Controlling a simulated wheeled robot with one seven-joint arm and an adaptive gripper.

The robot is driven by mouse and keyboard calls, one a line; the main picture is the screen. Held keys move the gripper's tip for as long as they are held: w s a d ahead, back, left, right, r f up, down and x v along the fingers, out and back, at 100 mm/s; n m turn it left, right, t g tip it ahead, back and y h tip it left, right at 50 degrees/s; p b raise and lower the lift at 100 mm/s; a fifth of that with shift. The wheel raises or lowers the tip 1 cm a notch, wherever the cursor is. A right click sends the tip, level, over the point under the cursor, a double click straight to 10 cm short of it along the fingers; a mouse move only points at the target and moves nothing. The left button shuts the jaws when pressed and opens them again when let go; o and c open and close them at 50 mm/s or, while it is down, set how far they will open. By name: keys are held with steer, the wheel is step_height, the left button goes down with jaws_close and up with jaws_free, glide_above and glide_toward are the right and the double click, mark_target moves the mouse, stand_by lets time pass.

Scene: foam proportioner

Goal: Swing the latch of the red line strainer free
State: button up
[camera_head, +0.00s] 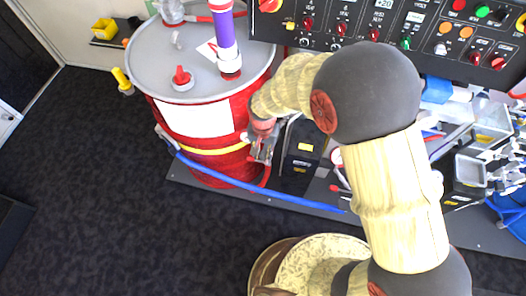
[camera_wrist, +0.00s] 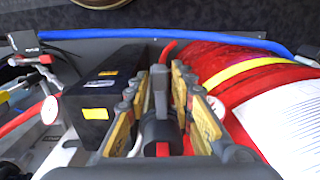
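My gripper (camera_wrist: 159,75) is low beside the red drum, and its two yellow-and-grey fingers stand apart. Between them is a dark grey fitting (camera_wrist: 157,132) with an upright grey bar (camera_wrist: 160,82) and a small red part (camera_wrist: 163,149) at its near end. I cannot tell for sure whether this is the line strainer and its latch. Gaps show between the fingertips and the bar; contact lower down is unclear. In the head view my gripper (camera_head: 262,148) is small, and my arm partly covers the area around it.
The red drum (camera_head: 210,118) is close on one side and a black box with yellow labels (camera_wrist: 105,95) on the other. A blue hose (camera_head: 255,190) runs along the floor side. A control panel (camera_head: 390,25) is above. Dark floor (camera_head: 100,200) at left is clear.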

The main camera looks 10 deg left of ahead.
jaws_close()
steer(key=shift+d+n, duration=0.1)
steer(key=shift+n, duration=0.2)
steer(key=shift+d+n+p, duration=0.35)
steer(key=shift+n+p, duration=0.35)
steer(key=shift+n, duration=0.1)
steer(key=shift+w+d+n+p, duration=0.4)
steer(key=shift+d+n+p, duration=0.25)
steer(key=shift+n, duration=1.3)
steer(key=shift+w+d+n+p, duration=0.45)
steer(key=shift+n+p, duration=0.35)
steer(key=shift+n, duration=1.2)
steer(key=shift+w+d+n+p, duration=0.4)
steer(key=shift+d+n+p, duration=0.25)
steer(key=shift+n, duration=1.3)
